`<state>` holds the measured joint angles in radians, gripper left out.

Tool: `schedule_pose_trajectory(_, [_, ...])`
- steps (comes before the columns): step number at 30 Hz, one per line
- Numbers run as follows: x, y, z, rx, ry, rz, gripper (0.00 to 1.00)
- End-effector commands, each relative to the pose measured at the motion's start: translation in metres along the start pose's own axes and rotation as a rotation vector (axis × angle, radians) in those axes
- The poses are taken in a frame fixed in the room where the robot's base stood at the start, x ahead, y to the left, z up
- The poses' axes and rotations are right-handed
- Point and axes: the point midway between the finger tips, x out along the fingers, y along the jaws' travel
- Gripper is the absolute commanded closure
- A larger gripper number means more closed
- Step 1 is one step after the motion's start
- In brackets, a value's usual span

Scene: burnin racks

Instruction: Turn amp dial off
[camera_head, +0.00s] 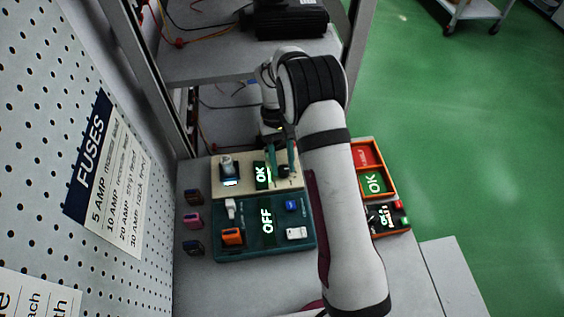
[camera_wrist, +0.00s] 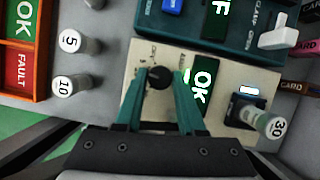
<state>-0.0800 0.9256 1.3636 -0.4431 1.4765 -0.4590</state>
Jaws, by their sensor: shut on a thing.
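The amp dial is a small black round knob (camera_wrist: 158,80) on a cream panel (camera_wrist: 225,67), with small lettering around it. My gripper (camera_wrist: 160,74) has its two teal fingers on either side of the knob and is shut on it. In the head view my gripper (camera_head: 282,158) reaches down to the right part of the cream panel (camera_head: 204,188), and the dial is mostly hidden by it. The panel's green display (camera_wrist: 201,80) reads OK. The dial's pointer and exact setting cannot be made out.
A teal panel (camera_head: 248,250) with an OFF display adjoins the cream one. Cards (camera_head: 193,220) line the left.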

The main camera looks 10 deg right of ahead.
Motion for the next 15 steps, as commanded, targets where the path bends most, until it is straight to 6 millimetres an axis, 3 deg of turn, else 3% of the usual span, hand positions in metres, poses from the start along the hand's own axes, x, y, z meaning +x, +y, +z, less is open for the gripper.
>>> schedule_pose_trajectory(15, [0.0016,0.0033,0.0018,0.448,-0.005,-0.185,1.0])
